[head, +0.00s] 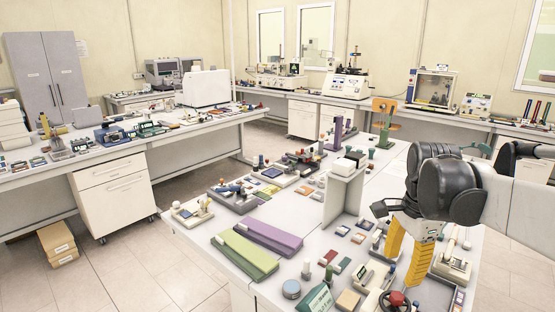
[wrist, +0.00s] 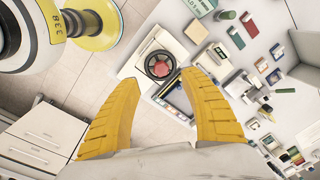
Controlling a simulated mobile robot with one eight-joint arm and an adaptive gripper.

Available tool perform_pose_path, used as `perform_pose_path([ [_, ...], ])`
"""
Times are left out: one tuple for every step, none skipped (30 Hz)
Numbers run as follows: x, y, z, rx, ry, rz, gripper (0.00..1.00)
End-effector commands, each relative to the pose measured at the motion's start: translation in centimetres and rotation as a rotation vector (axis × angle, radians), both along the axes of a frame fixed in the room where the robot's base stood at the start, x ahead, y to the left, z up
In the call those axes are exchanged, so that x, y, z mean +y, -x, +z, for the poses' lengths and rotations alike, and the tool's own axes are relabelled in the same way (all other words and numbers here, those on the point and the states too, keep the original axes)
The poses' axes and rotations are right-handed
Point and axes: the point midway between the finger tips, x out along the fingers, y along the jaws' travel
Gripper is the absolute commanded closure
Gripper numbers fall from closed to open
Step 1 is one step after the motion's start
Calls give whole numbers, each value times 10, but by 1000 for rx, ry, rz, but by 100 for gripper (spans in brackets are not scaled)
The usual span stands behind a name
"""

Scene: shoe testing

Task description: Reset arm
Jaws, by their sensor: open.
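My gripper (head: 407,258) hangs from my arm over the right part of the near workbench, with its yellow fingers pointing down. In the wrist view my gripper (wrist: 168,105) shows its two yellow fingers spread wide apart, with nothing held between them. A device with a red round knob (wrist: 160,64) lies beyond the fingertips, below the gap. The same red knob (head: 396,298) shows at the bottom edge of the head view. I cannot tell the exact height of the fingertips above the bench.
The near workbench (head: 205,232) is crowded with small parts. A green box (head: 245,255) and a purple box (head: 262,235) lie at its left. A white upright stand (head: 343,190) rises near my gripper. Open floor (head: 150,272) lies to the left.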

Motion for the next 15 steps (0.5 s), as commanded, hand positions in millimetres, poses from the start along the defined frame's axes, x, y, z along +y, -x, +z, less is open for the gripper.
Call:
perform_pose_path([
  [13,12,-10,-36,16,102,47],
  [21,18,-14,-63,30,179,47],
  [32,27,-21,-101,54,292,47],
  [40,34,-26,-132,75,379,47],
  [49,41,-32,-162,97,468,47],
  [58,50,-40,-200,131,584,47],
  [66,57,-46,-229,158,670,47],
  [72,63,-52,-256,186,752,47],
  [80,71,-61,-289,225,857,47],
  [86,77,-67,-312,254,930,47],
  [91,82,-73,-334,283,1000,47],
  [97,88,-81,-358,321,1083,47],
  [101,92,-86,-375,348,1138,47],
  [104,95,-90,-389,372,1186,47],
  [108,99,-96,-404,402,1243,47],
])
